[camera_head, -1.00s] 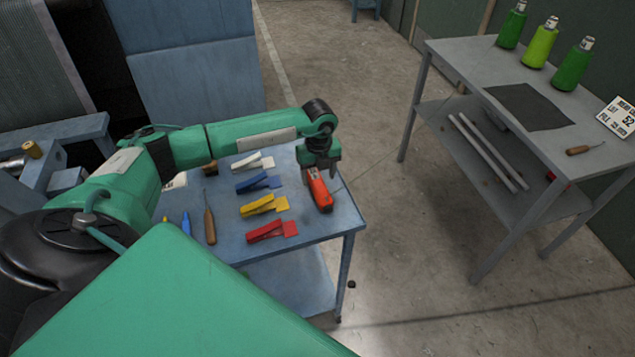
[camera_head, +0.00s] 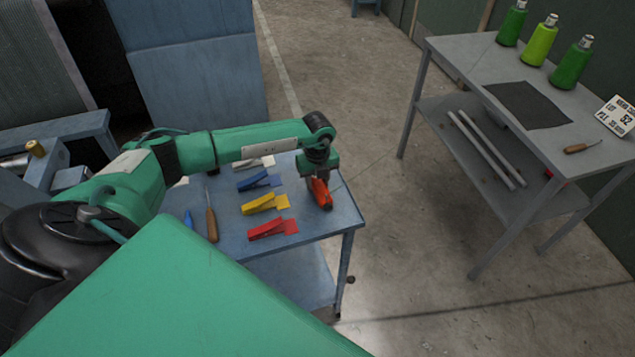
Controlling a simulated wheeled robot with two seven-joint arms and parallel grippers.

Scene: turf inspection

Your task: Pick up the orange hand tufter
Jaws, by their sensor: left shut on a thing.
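The orange hand tufter (camera_head: 320,194) is at the right side of the blue table (camera_head: 338,221), with a dark lower end. My left gripper (camera_head: 319,178) is over it, pointing down, and is shut on it. The fingers cover the tufter's upper part. I cannot tell whether the tufter touches the table top. My right gripper is not in view.
Red (camera_head: 272,230), yellow (camera_head: 265,203), blue (camera_head: 259,181) and white clips lie just left of the tufter. A wooden-handled tool (camera_head: 211,223) lies further left. A grey table (camera_head: 560,140) with green cones (camera_head: 540,42) stands at right. Floor between the tables is clear.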

